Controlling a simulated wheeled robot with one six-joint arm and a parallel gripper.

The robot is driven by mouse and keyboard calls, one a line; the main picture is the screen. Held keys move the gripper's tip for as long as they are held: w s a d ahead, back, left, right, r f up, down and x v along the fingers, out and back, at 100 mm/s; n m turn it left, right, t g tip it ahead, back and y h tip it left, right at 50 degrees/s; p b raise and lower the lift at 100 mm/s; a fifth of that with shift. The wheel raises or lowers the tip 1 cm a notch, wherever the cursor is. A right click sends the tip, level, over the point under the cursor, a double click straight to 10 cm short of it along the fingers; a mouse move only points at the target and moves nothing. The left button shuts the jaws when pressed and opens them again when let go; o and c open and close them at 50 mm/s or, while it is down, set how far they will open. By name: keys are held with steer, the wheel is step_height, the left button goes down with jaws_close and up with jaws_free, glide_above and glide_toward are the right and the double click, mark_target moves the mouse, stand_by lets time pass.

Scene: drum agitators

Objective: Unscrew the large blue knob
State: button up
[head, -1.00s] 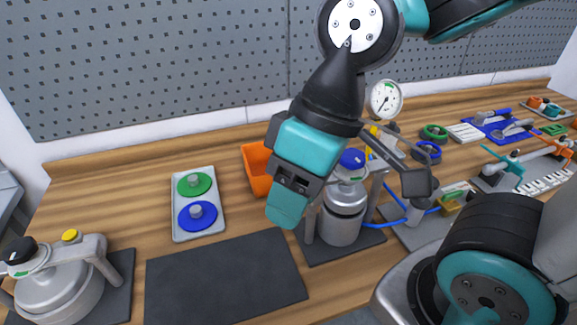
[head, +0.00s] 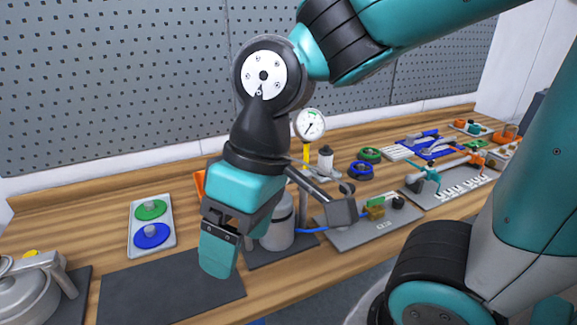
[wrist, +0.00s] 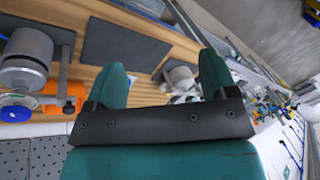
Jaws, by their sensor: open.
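A blue knob (wrist: 15,113) tops the middle drum agitator (wrist: 22,62), at the left of the wrist view. In the head view only part of that grey drum (head: 279,228) shows behind my gripper, and its knob is hidden. My gripper (head: 220,252) points down at the front of the bench in the head view. Its two teal fingers stand apart with nothing between them in the wrist view (wrist: 163,75). The gripper is clear of the knob.
A grey tray (head: 133,238) holds a green and a blue disc. A dark mat (head: 170,297) lies bare at the front. A second drum agitator (head: 30,290) stands far left. An orange bin (head: 199,184) is partly hidden. A gauge (head: 310,125) and hand tools occupy the right.

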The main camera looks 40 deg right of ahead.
steer(key=w+d+r+m+h, duration=0.2)
steer(key=w+d+r+m, duration=0.2)
steer(key=w+d+m, duration=0.8)
steer(key=w+d+r+m+h, duration=0.2)
steer(key=w+d+r+m, duration=0.3)
steer(key=w+d+m, duration=0.65)
steer(key=shift+m, duration=0.75)
steer(key=s+f, duration=0.1)
steer(key=f, duration=0.4)
steer(key=s+a+f+p, duration=0.1)
steer(key=f, duration=0.5)
steer(key=s+a+f+p, duration=0.1)
steer(key=f, duration=0.4)
steer(key=shift+f, duration=0.35)
steer(key=shift+c, duration=0.2)
steer(key=c, duration=0.9)
